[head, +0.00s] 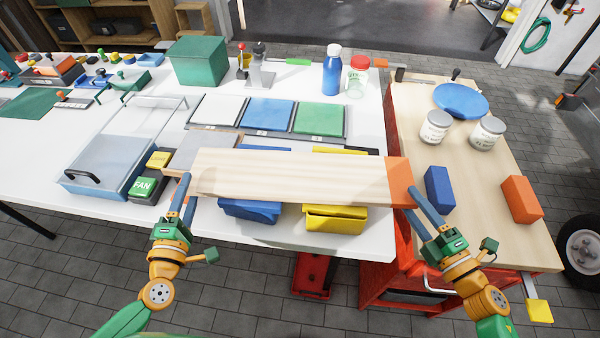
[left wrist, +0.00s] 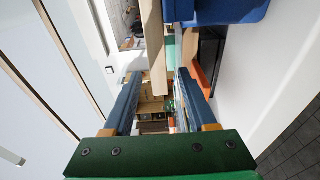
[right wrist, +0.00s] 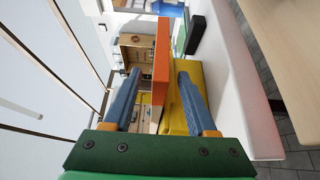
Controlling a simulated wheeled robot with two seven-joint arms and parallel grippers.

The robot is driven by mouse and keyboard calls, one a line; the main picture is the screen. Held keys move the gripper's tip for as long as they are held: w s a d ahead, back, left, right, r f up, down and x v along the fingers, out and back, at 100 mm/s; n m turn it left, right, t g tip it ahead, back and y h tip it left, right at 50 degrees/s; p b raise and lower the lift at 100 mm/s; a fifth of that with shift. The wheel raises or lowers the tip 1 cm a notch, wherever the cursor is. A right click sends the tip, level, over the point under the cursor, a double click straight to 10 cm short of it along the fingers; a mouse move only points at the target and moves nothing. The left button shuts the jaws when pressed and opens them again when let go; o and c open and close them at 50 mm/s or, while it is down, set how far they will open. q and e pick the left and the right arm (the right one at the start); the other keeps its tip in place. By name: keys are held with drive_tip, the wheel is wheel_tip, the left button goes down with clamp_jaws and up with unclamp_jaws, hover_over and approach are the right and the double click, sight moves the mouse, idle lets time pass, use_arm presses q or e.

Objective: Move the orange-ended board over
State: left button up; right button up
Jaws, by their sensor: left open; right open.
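The long pale wooden board (head: 290,178) with an orange right end (head: 399,180) lies across the front of the white table, above blue and yellow bins. What bears it underneath is hidden. My left gripper (head: 183,196) is open at the board's plain left end; the left wrist view shows the board's edge (left wrist: 156,50) between the two blue fingers, with a gap on the finger sides. My right gripper (head: 417,207) is open at the orange end; in the right wrist view the orange end (right wrist: 161,70) stands between the open fingers.
Blue bins (head: 250,210) and yellow bins (head: 335,219) sit under the board. The wood-topped red cart (head: 470,190) at right carries a blue block (head: 439,189), an orange block (head: 521,199), two jars and a blue plate (head: 460,100). A lidded tray (head: 108,162) stands at left.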

sight(203, 149)
use_arm(q)
drive_tip(key=w, duration=0.6)
drive_tip(key=shift+w+a, duration=0.2)
drive_tip(key=shift+w, duration=0.2)
use_arm(e)
drive_tip(key=x, duration=0.6)
drive_tip(key=shift+w+a, duration=0.2)
drive_tip(key=shift+w, duration=0.15)
use_arm(q)
clamp_jaws()
use_arm(e)
clamp_jaws()
